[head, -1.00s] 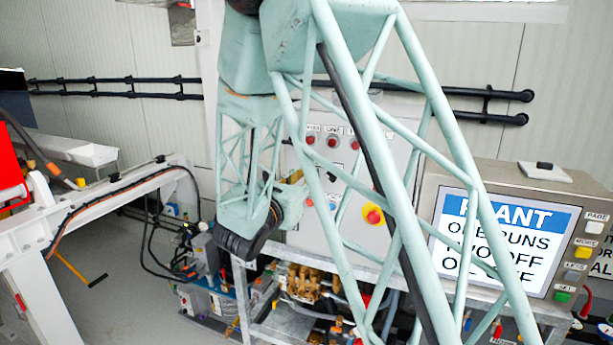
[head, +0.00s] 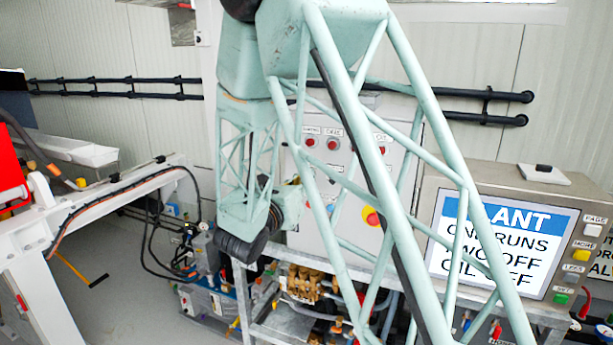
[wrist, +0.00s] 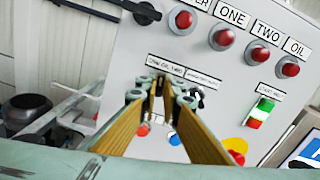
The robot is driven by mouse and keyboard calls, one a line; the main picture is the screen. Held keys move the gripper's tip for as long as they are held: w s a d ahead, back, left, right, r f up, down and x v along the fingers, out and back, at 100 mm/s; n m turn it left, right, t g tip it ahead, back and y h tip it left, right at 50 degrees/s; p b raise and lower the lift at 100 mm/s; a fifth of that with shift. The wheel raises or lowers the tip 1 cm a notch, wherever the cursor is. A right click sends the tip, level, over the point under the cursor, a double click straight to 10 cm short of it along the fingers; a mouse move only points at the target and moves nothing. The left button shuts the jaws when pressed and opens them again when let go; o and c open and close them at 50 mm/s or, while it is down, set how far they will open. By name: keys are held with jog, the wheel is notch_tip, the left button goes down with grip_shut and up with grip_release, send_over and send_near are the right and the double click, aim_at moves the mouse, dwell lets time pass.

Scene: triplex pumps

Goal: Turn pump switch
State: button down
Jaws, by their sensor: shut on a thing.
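The grey control box (wrist: 120,75) fills the wrist view; it also shows behind my arm in the head view (head: 305,235). My gripper (wrist: 161,90) is at the panel, just under a white label reading roughly "ONE OIL TWO" (wrist: 165,66). Its two brass-coloured fingers are shut on the pump switch under that label. The switch itself is mostly hidden between the fingertips. A small black control (wrist: 197,98) sits just right of the right fingertip, under a second label. In the head view the fingertips are hidden behind my arm.
Red lamps (wrist: 222,36) line the box above. A green-and-red rocker (wrist: 259,113) and a red-on-yellow emergency button (wrist: 235,152) are to the right. The plant display (head: 495,240) stands right of the box, reading in part "ONE RUNS". Pump hardware (head: 300,285) lies below.

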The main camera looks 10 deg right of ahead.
jog(key=shift+n+p, duration=2)
jog(key=shift+n, duration=1.3)
jog(key=c, duration=2.8)
grip_release()
jog(key=shift+a, duration=0.1)
jog(key=v, duration=1.2)
jog(key=shift+w, duration=0.1)
